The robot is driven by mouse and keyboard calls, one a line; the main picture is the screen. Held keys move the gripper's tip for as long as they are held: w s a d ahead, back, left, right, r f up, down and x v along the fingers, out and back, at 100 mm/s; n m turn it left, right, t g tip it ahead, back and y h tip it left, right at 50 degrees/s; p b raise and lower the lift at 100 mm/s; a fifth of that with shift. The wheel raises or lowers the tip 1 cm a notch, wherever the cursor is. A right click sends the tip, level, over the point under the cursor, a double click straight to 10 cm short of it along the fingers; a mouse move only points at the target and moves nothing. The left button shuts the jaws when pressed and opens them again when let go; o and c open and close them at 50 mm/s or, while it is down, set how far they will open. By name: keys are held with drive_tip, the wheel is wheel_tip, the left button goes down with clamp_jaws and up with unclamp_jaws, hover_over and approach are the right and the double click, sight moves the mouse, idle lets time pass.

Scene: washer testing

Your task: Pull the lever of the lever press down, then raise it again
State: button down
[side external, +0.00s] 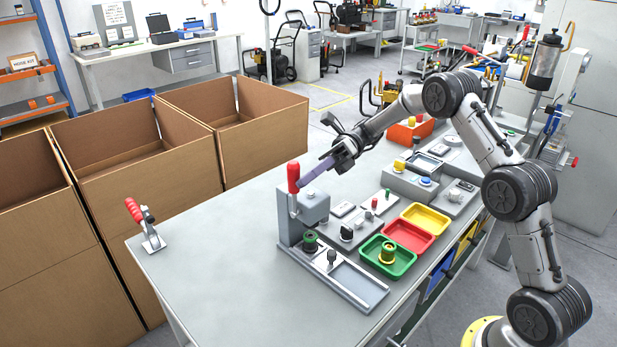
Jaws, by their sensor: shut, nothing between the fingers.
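The lever press is a grey block-shaped fixture (312,208) near the left end of the bench's row of devices. Its lever has a red handle (293,176) that stands upright above the body. My gripper (304,184) is shut and empty, with its long purple-grey fingers pointing down and left. The fingertips are just right of the lower part of the red handle, close to it. I cannot tell whether they touch it. A green and black round part (310,242) sits at the base of the press.
Green (403,266), red (427,236) and yellow (442,226) trays lie to the right; the green one holds a brass-coloured part (387,253). A red-handled clamp (145,225) stands at the bench's left corner. Cardboard boxes (150,185) stand behind. The bench's left part is clear.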

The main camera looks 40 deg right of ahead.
drive_tip(key=s+d, duration=0.2)
drive_tip(key=d, duration=0.7)
drive_tip(key=shift+s, duration=0.2)
idle(0.5)
drive_tip(key=s+a+r+n+g+h, duration=0.2)
drive_tip(key=s+a+r+n+h, duration=0.35)
drive_tip(key=s+a+r, duration=0.6)
drive_tip(key=s+a+r+n+t+h, duration=0.1)
drive_tip(key=s+a+n+t+h, duration=0.2)
drive_tip(key=s+n, duration=0.5)
drive_tip(key=s+d+f+n+t+h, duration=0.6)
drive_tip(key=s+d+f+n+h, duration=0.2)
drive_tip(key=n, duration=0.4)
drive_tip(key=shift+d+f, duration=0.5)
drive_tip(key=shift+d, duration=0.3)
